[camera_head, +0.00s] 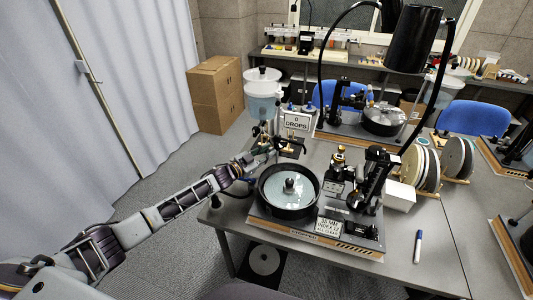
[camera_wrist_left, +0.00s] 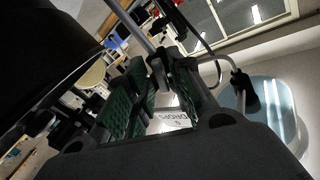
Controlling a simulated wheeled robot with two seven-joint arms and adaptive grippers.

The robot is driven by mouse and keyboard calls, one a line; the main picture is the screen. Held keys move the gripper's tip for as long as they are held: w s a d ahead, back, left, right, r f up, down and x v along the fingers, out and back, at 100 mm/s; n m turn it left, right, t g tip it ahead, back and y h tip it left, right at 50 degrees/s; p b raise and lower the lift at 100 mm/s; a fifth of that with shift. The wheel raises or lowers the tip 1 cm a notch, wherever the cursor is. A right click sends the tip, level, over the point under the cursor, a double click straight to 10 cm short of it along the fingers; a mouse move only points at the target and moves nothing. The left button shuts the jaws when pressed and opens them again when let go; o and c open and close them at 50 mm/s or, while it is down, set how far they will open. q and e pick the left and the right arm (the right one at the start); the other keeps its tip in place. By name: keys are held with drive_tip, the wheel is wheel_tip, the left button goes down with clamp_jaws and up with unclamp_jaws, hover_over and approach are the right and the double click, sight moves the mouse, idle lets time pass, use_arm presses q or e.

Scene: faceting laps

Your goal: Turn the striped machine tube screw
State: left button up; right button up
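The striped machine tube screw cannot be made out clearly; no stripes are readable at this size. Below the clear drip tank (camera_head: 262,106) stand a thin tube and small brass and black fittings (camera_head: 291,147). My left gripper (camera_head: 266,147) is at this tube, beside the sign reading "DROPS" (camera_head: 296,122). In the left wrist view its green-padded fingers (camera_wrist_left: 160,100) are apart. A metal tube (camera_wrist_left: 136,27) and a small black part (camera_wrist_left: 157,72) show between or just beyond them; contact cannot be told. My right gripper is not in view.
The lapping machine (camera_head: 289,204) with its round black pan stands just right of my gripper. A black lamp (camera_head: 414,40) on a curved arm hangs above. Discs (camera_head: 420,166), a white box (camera_head: 399,196) and a marker (camera_head: 418,246) are on the table (camera_head: 448,236). Cardboard boxes (camera_head: 216,95) stand behind.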

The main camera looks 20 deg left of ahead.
use_arm(q)
drive_tip(key=shift+r, duration=0.1)
drive_tip(key=v, duration=1.2)
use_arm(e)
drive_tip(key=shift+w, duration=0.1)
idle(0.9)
use_arm(q)
drive_tip(key=shift+s, duration=0.1)
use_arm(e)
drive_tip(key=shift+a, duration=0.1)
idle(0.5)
